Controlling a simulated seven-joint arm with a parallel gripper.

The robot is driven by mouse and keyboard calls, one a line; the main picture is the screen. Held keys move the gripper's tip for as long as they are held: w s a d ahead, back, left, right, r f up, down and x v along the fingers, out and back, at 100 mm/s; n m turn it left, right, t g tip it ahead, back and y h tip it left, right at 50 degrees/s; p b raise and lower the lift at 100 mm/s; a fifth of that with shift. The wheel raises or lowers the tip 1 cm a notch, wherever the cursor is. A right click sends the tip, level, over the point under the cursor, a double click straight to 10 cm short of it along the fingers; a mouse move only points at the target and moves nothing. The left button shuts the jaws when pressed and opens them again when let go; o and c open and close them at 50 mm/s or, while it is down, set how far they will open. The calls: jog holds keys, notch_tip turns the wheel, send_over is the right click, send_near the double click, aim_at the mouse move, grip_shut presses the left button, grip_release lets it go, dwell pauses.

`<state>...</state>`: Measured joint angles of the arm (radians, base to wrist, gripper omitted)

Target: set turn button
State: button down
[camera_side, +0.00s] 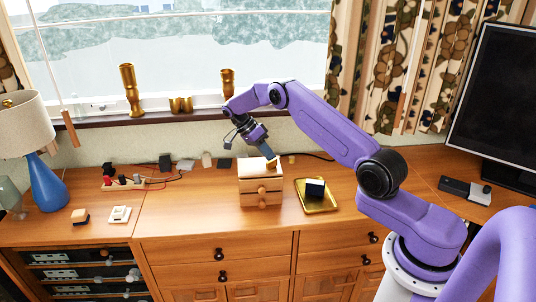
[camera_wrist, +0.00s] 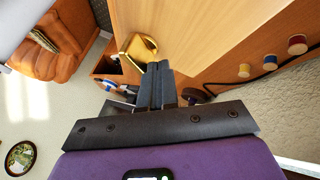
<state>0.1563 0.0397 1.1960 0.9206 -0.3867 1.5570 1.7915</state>
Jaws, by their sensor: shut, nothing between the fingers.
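A white block with a small raised part (camera_side: 119,215), possibly the turn button, lies on the left of the wooden cabinet top in the side view; its setting is too small to read. My gripper (camera_side: 271,161) is shut and empty, pointing down at the top of a small wooden drawer chest (camera_side: 260,186), near its back right edge. Whether it touches the chest I cannot tell. In the wrist view my closed dark fingers (camera_wrist: 157,72) point toward the wood. That view also shows red (camera_wrist: 297,44), blue (camera_wrist: 270,62) and yellow (camera_wrist: 244,70) round-ended pieces in a row.
A gold tray (camera_side: 328,207) with a dark cube (camera_side: 315,188) stands right of the chest. A tan-and-dark block (camera_side: 80,216), a blue lamp (camera_side: 46,182) and a power strip with cables (camera_side: 122,184) are at left. A monitor (camera_side: 496,100) stands at right. The left-middle top is clear.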

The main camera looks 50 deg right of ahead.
dwell(0.8)
jog(key=shift+s+a, duration=0.55)
jog(key=shift+a, duration=0.1)
jog(key=v, duration=0.7)
jog(key=shift+w+r, duration=0.15)
jog(key=shift+r, duration=0.05)
jog(key=shift+a, duration=0.1)
dwell(0.4)
